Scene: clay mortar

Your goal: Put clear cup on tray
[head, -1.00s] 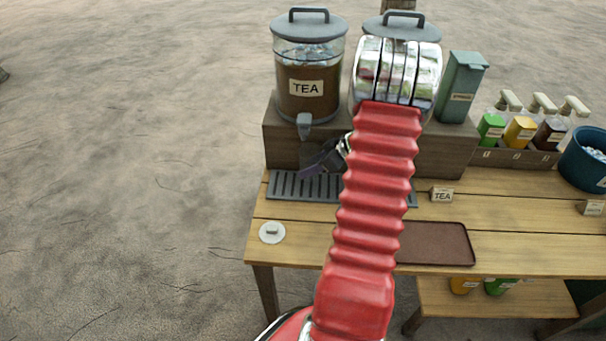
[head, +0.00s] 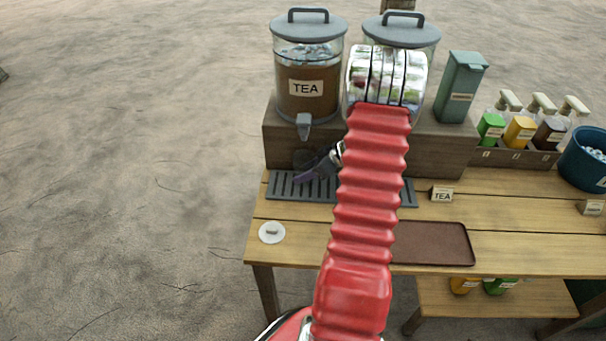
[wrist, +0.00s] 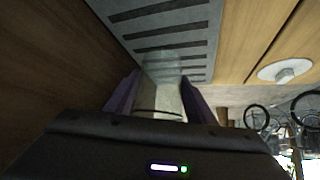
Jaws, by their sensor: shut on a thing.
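My gripper (head: 318,171) shows at the dispenser stand, low above the slotted drip tray and partly hidden by my red arm. In the wrist view its two purple fingers (wrist: 160,105) are shut on the clear cup (wrist: 163,88), one on each side. The cup is see-through, with the slots of the drip tray (wrist: 165,28) beyond it. I cannot tell whether the cup touches the drip tray or what it holds. The brown serving tray (head: 440,243) lies on the table at right of my arm, its left part hidden; its visible part is empty.
The TEA dispenser (head: 308,75) stands on a wooden block (head: 440,150), its spout (head: 304,125) above my gripper. A second dispenser (head: 400,30) is mostly hidden. A pale lid (head: 271,232) lies near the table's left edge. A TEA sign (head: 442,194) stands behind the tray.

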